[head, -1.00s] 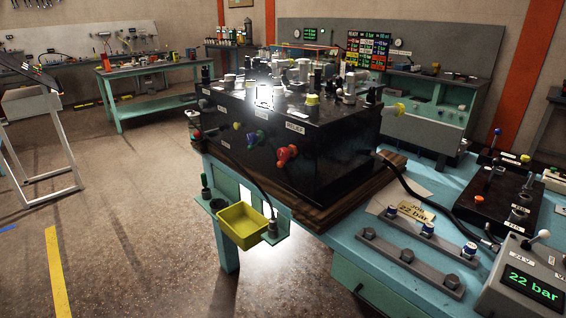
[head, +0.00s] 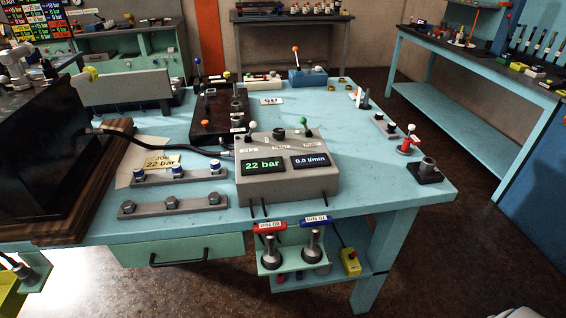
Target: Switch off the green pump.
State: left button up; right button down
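A grey control box (head: 287,184) stands near the front edge of the blue table in the head view. Its left display reads 22 bar and its right display reads 0.0 l/min. On its top are a white-knobbed lever (head: 250,125), a black knob (head: 278,134) and a green-knobbed lever (head: 303,121). The small labels there are too blurred to read surely. I cannot tell which unit is the green pump. Neither of my grippers is in view.
A black hose (head: 170,143) runs from the black block (head: 40,150) at left to the grey box. Two grey bars with bolts lie left of the box. Two tools with red and blue handles hang at the table's front. The table's right part (head: 365,175) is mostly clear.

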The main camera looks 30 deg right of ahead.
aim_at(303, 120)
jog(key=z, duration=0.05)
jog(key=k, duration=0.5)
jog(key=u, duration=0.85)
jog(key=i, duration=0.9)
jog(key=z, duration=2.15)
